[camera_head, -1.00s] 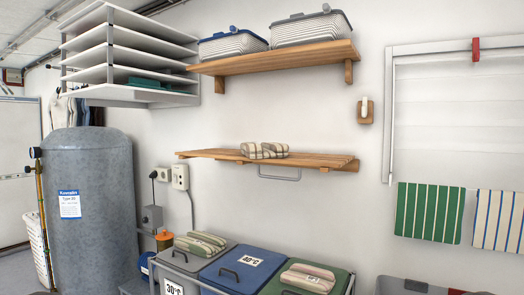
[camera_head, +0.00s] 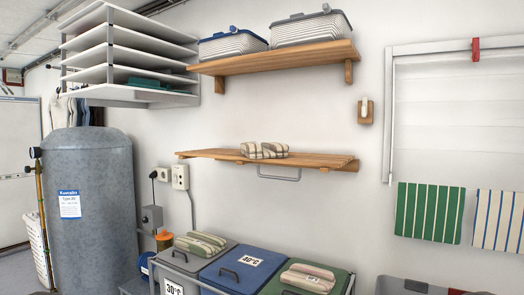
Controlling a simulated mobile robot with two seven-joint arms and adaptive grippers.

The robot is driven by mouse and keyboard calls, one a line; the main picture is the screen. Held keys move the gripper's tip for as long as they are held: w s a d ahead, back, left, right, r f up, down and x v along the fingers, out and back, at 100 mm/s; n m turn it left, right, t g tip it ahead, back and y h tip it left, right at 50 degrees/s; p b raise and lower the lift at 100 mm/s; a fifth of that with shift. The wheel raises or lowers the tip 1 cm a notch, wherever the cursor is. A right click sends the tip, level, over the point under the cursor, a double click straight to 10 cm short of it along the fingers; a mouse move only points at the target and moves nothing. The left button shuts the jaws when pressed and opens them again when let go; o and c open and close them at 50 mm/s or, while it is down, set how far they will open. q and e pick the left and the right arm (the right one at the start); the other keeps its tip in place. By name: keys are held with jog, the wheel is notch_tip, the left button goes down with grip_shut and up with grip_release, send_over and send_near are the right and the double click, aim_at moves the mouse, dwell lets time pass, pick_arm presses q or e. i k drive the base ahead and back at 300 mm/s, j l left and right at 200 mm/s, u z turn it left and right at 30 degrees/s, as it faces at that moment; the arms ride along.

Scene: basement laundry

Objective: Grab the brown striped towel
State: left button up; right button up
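Several towels are in view. A folded cream towel with brown-grey stripes or checks (camera_head: 265,150) lies on the middle wooden shelf. A folded beige towel with brownish-red stripes (camera_head: 308,278) lies on the green-lidded bin at the bottom. A folded green-and-cream striped towel (camera_head: 201,244) lies on the grey-lidded bin. I cannot tell for sure which one is the brown striped towel. Neither of my grippers is in view.
The lower wooden shelf (camera_head: 215,154) has a metal bar under it. A blue-lidded bin (camera_head: 225,275) stands between the grey and green ones. A grey tank (camera_head: 95,180) stands at left. A green striped cloth (camera_head: 429,213) and a cream striped cloth (camera_head: 499,220) hang at right.

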aim_at(251, 150)
jog(key=i+z, duration=0.25)
jog(key=z, duration=0.15)
jog(key=i+z, duration=0.25)
jog(key=z, duration=0.15)
